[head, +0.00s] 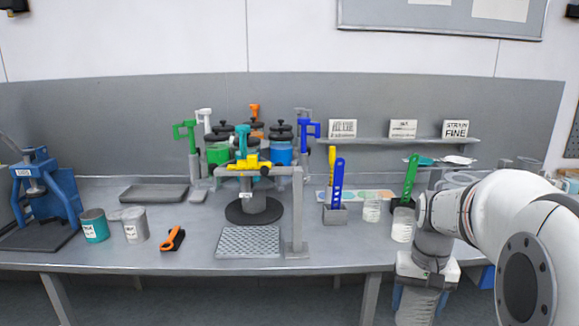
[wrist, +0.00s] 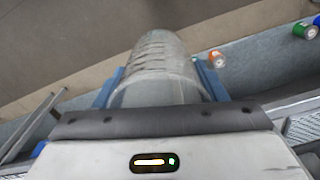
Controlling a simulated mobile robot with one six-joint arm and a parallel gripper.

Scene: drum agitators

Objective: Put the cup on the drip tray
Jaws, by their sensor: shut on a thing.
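My gripper (head: 422,296) is at the lower right in the head view, in front of the bench's front edge. It is shut on a clear, ribbed or marked cup (head: 420,308). In the wrist view the cup (wrist: 158,62) sits between the blue fingers of my gripper (wrist: 160,85). The drip tray (head: 249,242) is a grey perforated plate at the front middle of the bench, left of a grey post. My gripper and the cup are well to its right, apart from it. The cup's contents cannot be seen.
A grey post with a crossbar (head: 297,215) stands at the tray's right edge. Two clear cups (head: 372,208) stand on the bench near a green-handled tool (head: 410,180). Bare bench (head: 340,247) lies right of the post.

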